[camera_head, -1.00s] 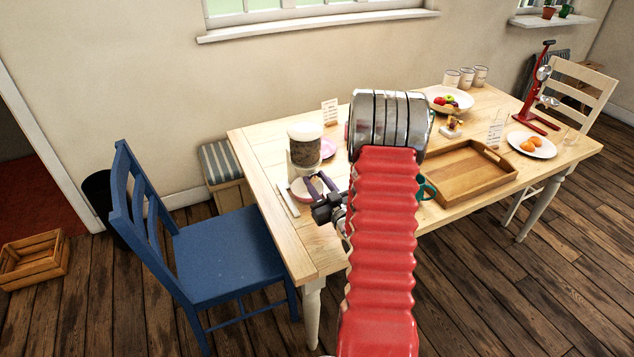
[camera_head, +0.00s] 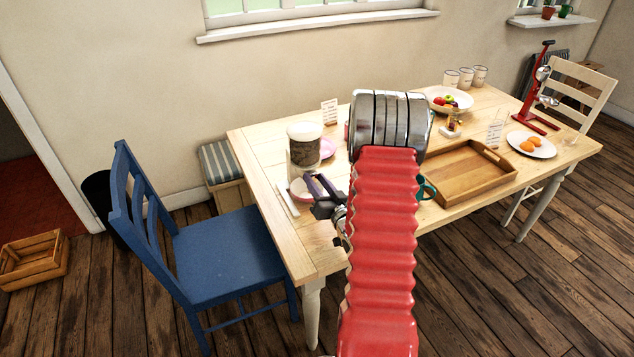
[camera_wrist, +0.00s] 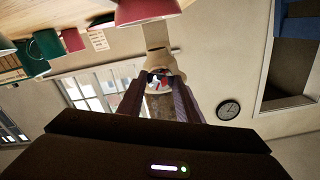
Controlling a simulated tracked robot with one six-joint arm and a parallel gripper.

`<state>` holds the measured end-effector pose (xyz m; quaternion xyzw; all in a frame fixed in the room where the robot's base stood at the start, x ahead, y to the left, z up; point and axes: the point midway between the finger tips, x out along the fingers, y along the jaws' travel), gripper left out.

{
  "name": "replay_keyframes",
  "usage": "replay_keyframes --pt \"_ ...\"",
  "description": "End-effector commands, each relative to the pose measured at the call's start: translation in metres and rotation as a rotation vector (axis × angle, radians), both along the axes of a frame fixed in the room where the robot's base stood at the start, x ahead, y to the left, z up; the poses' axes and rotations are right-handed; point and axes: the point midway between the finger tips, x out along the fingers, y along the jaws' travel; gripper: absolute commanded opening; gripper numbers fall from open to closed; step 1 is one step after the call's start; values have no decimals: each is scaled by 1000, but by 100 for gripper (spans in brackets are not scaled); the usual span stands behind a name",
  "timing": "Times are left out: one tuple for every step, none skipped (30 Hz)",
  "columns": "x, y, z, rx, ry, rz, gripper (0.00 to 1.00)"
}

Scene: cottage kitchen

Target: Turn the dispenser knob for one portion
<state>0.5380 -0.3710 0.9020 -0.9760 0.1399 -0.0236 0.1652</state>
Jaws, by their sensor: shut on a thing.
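The dispenser (camera_head: 304,153), a clear jar of dark contents with a pale lid, stands upright on the table's left part. In the wrist view the fingers (camera_wrist: 160,98) stand either side of the dispenser's front (camera_wrist: 156,60). My gripper is shut on the dispenser knob; the knob itself is mostly hidden, and its angle cannot be told.
A wooden tray (camera_head: 465,188) lies right of my arm, with a teal mug (camera_head: 427,189) partly hidden beside it. A fruit bowl (camera_head: 462,107), several pale canisters (camera_head: 466,77) and a red stand (camera_head: 541,100) are farther right. A blue chair (camera_head: 215,255) stands at the left.

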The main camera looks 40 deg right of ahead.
Motion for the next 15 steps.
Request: replay_keyframes --pt "0 0 0 0 1 -1 10" --pt "0 0 0 0 1 -1 10" --pt "0 0 0 0 2 -2 10" --pt "-1 0 0 0 2 -2 10" --pt "-1 0 -1 0 2 -2 10" --pt "-1 0 -1 0 2 -2 34" --pt "-1 0 0 0 1 -2 36" --pt "-1 0 0 -1 1 -2 38" --pt "0 0 0 -1 1 -2 41" --pt "0 -1 0 -1 1 -2 43" --pt "0 -1 0 -1 1 -2 45" --pt "0 0 0 -1 1 -2 48" --pt "0 0 0 -1 1 -2 50" --pt "0 0 0 -1 1 -2 51" --pt "0 0 0 -1 1 -1 51"
